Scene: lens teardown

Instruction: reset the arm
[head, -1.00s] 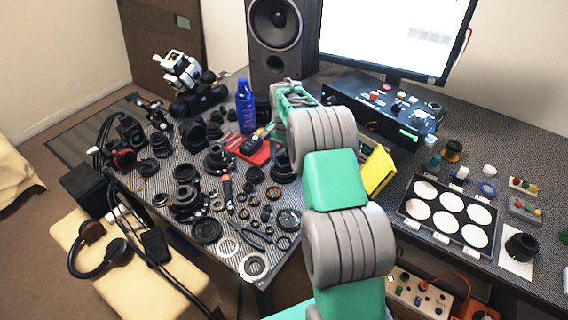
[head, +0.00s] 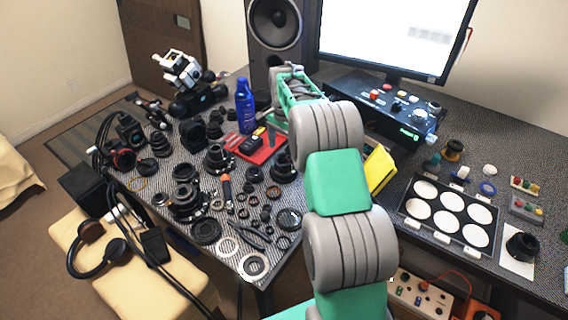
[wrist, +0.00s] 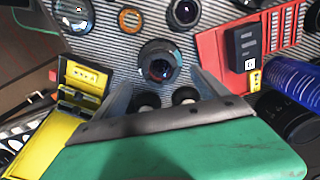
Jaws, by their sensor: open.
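My arm (head: 338,182) rises from the bottom of the head view and reaches over the desk, bent at its far end. Its far green link (head: 297,90) is in front of the speaker. In the wrist view my gripper (wrist: 163,80) has its two grey fingers apart, with nothing held between them. A dark lens (wrist: 159,62) lies on the desk beyond the fingertips. I cannot tell the fingers clearly in the head view, where they are small and partly hidden by the arm.
A red tray (head: 270,153) with a black device, a blue bottle (head: 245,107) and a yellow box (head: 379,170) are near the arm. Several lens parts cover the left desk. A black control box (head: 372,105), a monitor (head: 395,35) and a white-disc tray (head: 412,237) are to the right.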

